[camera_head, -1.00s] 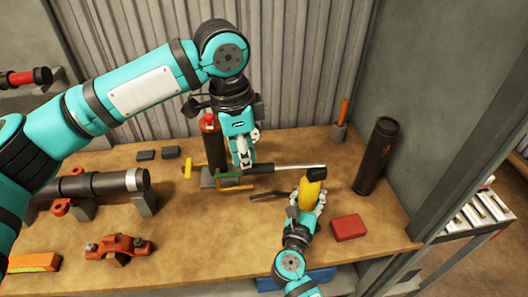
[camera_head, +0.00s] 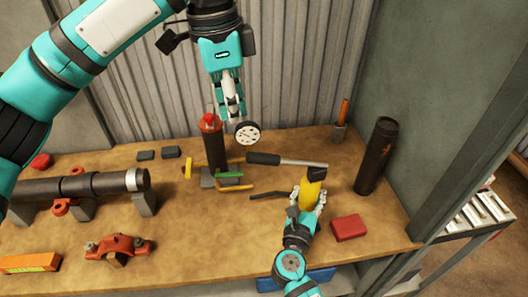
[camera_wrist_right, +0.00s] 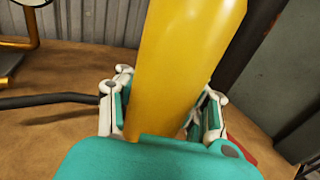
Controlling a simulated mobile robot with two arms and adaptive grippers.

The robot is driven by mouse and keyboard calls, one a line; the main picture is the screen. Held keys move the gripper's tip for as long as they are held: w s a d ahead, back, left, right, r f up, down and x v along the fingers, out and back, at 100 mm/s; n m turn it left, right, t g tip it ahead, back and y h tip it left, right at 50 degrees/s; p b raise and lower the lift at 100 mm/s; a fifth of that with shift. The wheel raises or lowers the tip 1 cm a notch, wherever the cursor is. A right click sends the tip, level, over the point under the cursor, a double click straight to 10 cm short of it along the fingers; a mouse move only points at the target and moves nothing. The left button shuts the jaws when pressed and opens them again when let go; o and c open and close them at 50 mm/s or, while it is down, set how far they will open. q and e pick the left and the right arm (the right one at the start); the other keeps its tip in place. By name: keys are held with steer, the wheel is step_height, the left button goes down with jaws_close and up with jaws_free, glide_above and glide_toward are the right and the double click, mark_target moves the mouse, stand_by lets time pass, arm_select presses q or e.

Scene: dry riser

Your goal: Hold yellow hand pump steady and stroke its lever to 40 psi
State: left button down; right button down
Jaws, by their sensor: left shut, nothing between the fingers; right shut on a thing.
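The yellow hand pump (camera_head: 311,192) stands on the bench at the right of centre. My right gripper (camera_head: 305,207) is shut on its body; the right wrist view shows the fingers on both sides of the yellow cylinder (camera_wrist_right: 185,60). The pump's lever (camera_head: 290,161), a pale rod with a black grip (camera_head: 263,159), reaches left from the pump's dark top and lies about level. A round white gauge (camera_head: 247,133) is just left of and above the grip; its reading is too small to tell. My left gripper (camera_head: 234,112) is shut and empty, above and left of the lever grip, apart from it.
A dark cylinder with a red top (camera_head: 213,145) stands left of the gauge. A black pipe on blocks (camera_head: 90,184), a red clamp (camera_head: 116,247) and an orange box (camera_head: 30,262) lie left. A red box (camera_head: 348,228) and a tall dark cylinder (camera_head: 376,156) stand right.

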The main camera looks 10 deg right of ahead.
stand_by(0.4)
arm_select(q)
steer(key=d, duration=0.1)
steer(key=d+f, duration=0.1)
steer(key=d, duration=0.2)
steer(key=shift+w+f, duration=0.1)
steer(key=shift+f, duration=0.15)
arm_select(e)
steer(key=shift+d, duration=0.15)
arm_select(q)
steer(key=shift+a, duration=0.1)
